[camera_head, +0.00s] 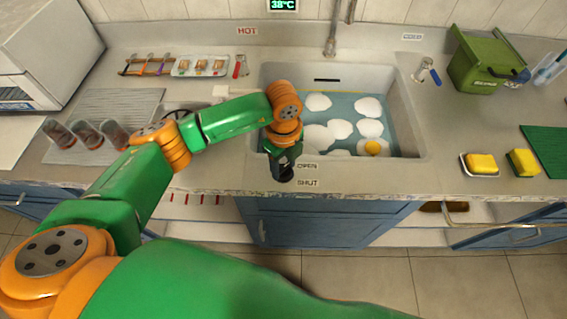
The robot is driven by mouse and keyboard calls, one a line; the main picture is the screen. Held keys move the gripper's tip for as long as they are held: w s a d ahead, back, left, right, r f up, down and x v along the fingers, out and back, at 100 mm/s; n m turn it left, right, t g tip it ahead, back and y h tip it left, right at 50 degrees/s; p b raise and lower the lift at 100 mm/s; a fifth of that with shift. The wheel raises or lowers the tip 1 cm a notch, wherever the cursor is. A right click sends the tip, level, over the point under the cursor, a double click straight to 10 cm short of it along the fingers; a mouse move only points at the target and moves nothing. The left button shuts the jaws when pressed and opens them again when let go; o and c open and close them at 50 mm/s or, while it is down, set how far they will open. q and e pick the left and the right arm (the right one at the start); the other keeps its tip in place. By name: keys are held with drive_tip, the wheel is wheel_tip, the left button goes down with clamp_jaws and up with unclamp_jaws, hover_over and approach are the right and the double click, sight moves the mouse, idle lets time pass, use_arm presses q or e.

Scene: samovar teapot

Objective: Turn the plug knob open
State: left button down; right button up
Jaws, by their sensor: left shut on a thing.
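My left gripper (283,171) is at the front rim of the sink (418,140), beside the OPEN label (308,166) and the SHUT label (308,183). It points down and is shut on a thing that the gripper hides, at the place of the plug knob. How the knob is turned cannot be seen. The sink holds bluish water (345,115) with several white plates or foam patches and a yellow round thing (373,147). My right gripper is not in view; a large green arm link of mine fills the bottom.
A faucet (333,40) stands behind the sink, with a red-handled tap (240,66) left and a blue-handled tap (427,73) right. Glasses (87,134) lie on the left drainer. Yellow sponges (481,163) and a green bin (487,62) are at right. Blue cabinets are below.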

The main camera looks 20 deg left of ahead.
sight(283, 168)
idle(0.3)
use_arm(q)
drive_tip(key=shift+c, duration=1.5)
unclamp_jaws()
drive_tip(key=shift+r, duration=0.15)
wheel_tip(283, 168, up, 6)
drive_tip(key=shift+f+b, duration=0.1)
drive_tip(key=shift+b, duration=0.7)
drive_tip(key=shift+r, duration=0.55)
drive_tip(key=shift+f, duration=0.1)
